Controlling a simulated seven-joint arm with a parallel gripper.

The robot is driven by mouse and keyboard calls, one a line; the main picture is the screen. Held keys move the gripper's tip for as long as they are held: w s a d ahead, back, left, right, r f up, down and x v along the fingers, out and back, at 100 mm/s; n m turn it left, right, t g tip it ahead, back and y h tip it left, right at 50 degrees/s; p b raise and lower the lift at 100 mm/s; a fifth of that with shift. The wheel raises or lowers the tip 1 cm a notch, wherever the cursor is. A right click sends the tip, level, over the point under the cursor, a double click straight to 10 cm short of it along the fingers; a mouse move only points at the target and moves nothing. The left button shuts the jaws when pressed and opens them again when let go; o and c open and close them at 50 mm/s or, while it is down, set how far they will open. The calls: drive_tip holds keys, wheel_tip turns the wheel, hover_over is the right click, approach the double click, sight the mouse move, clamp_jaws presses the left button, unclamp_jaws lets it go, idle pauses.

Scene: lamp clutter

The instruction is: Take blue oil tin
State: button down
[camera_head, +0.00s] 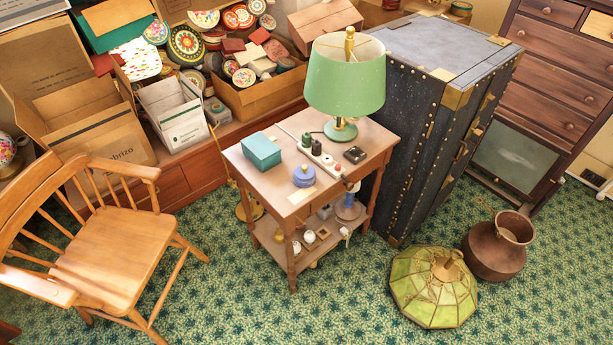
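A small wooden side table (265,178) stands in the middle of the view. A low, round blue-violet tin (304,177) sits on its top near the front edge; it is the blue thing that best fits the oil tin, though no label is readable. A teal-blue box (261,151) sits to its left on the same top. My gripper is not in view.
A green-shaded lamp (346,85), a power strip (322,156) and a small black item (355,154) share the tabletop. A wooden chair (118,245) stands left, a dark trunk (415,110) behind right. A green lampshade (425,295) and brown pot (495,250) sit on the floor.

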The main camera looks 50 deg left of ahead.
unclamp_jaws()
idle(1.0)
